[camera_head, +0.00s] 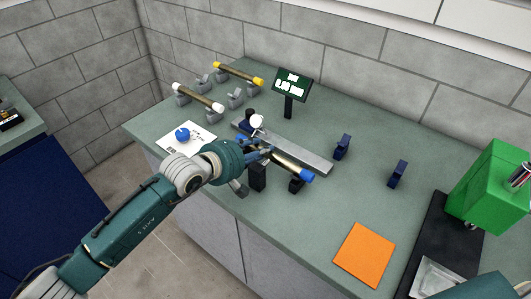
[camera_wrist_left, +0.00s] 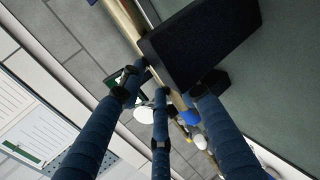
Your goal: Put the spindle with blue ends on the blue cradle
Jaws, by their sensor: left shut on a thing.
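The spindle with blue ends (camera_head: 288,161) is a brass-coloured bar; its near-right blue end shows clearly, and the gripper partly hides the other end. My left gripper (camera_head: 268,150) is shut on it. The bar is close to two black posts (camera_head: 258,178); I cannot tell whether it touches them. In the left wrist view my dark fingers (camera_wrist_left: 165,95) surround part of the bar (camera_wrist_left: 127,22), beside a black block (camera_wrist_left: 200,40). The blue cradle (camera_head: 342,147) is a pair of dark blue posts to the right, both empty. My right gripper is not in view.
A white-ended spindle (camera_head: 198,97) and a yellow-ended spindle (camera_head: 238,73) rest on grey cradles at the back left. A grey bar (camera_head: 305,155) lies behind the held spindle. An orange mat (camera_head: 365,254) and a green machine (camera_head: 492,183) are at the right.

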